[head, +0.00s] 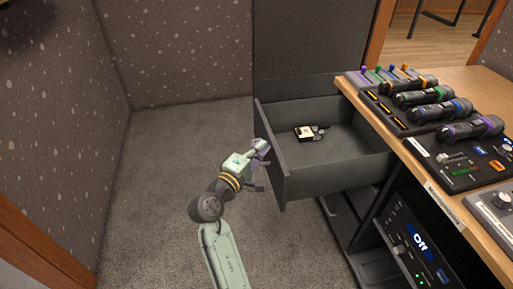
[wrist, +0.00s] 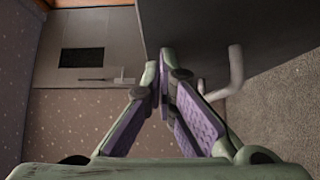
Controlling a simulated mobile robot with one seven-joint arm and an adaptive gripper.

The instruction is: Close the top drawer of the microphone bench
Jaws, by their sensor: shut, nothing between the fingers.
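The top drawer (head: 340,165) of the bench is pulled out to the left in the head view. It is dark grey, with its front panel (head: 272,158) facing my arm. A small dark item with a white label (head: 305,132) lies inside. My gripper (head: 266,165) is beside the outer face of that panel, shut and empty. In the wrist view its purple-padded fingers (wrist: 164,62) meet at the dark drawer front (wrist: 215,30), left of a grey bar handle (wrist: 236,72). I cannot tell whether the fingertips touch the panel.
The wooden bench top (head: 485,85) carries several microphones (head: 440,110) and a fader panel (head: 465,165). A unit reading "Off" (head: 420,243) sits below it. Open carpet (head: 150,190) lies left of the drawer. Speckled walls (head: 45,110) stand at the left and back.

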